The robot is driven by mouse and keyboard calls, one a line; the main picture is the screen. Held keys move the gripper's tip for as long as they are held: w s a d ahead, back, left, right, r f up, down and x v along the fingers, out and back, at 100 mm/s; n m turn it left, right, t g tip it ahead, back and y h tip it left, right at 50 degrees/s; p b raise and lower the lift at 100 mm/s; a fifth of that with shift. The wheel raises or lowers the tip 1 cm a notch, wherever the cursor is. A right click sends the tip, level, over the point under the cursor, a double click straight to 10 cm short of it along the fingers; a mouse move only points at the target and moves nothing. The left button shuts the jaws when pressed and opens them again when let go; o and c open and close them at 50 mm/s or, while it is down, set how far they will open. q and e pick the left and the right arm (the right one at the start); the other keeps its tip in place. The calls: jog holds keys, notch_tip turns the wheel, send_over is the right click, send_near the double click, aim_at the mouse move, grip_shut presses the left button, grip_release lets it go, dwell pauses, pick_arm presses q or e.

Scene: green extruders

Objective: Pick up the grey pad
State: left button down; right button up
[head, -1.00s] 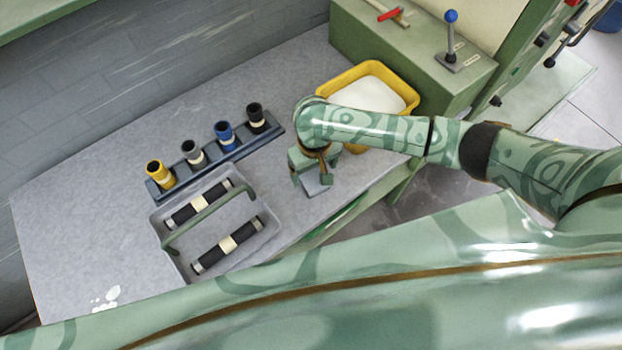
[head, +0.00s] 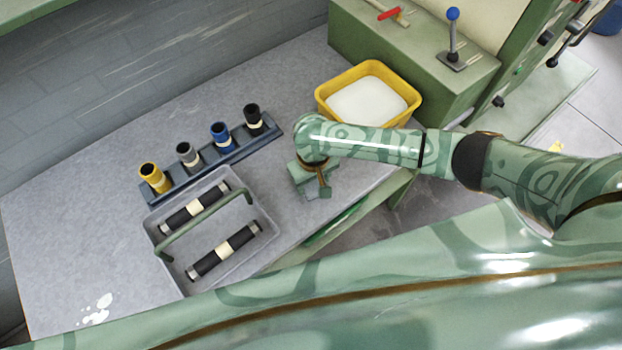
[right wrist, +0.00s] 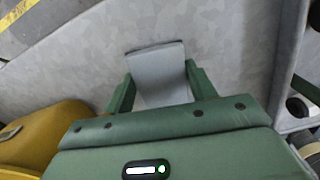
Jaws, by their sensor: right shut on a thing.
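The grey pad (right wrist: 160,72) shows in the right wrist view as a flat, light grey piece between the two green fingers of my right gripper (right wrist: 161,88). The fingers are shut on its sides, and its far end sticks out past the fingertips. In the head view my right gripper (head: 314,188) points down over the bench near its front edge, right of the grey tray. The pad is hidden there by the gripper. I cannot tell whether the pad still touches the bench. My left gripper is not in view.
The grey tray (head: 217,258) holds two black rollers under a green handle. Behind it, a dark rack (head: 206,171) holds several coloured cylinders. A yellow tub (head: 369,66) with white contents stands behind my right arm. The bench's left part is clear apart from white spots.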

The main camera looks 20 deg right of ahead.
jog(key=shift+r+p, duration=0.3)
jog(key=shift+r, duration=0.25)
notch_tip(320, 180, up, 3)
jog(key=shift+f+p, duration=0.1)
jog(key=shift+p, duration=0.6)
jog(key=s+a+r+p, duration=0.6)
jog(key=s+a+r, duration=0.3)
jog(key=a, duration=0.2)
jog(key=shift+o, duration=0.5)
jog(key=shift+w, duration=0.1)
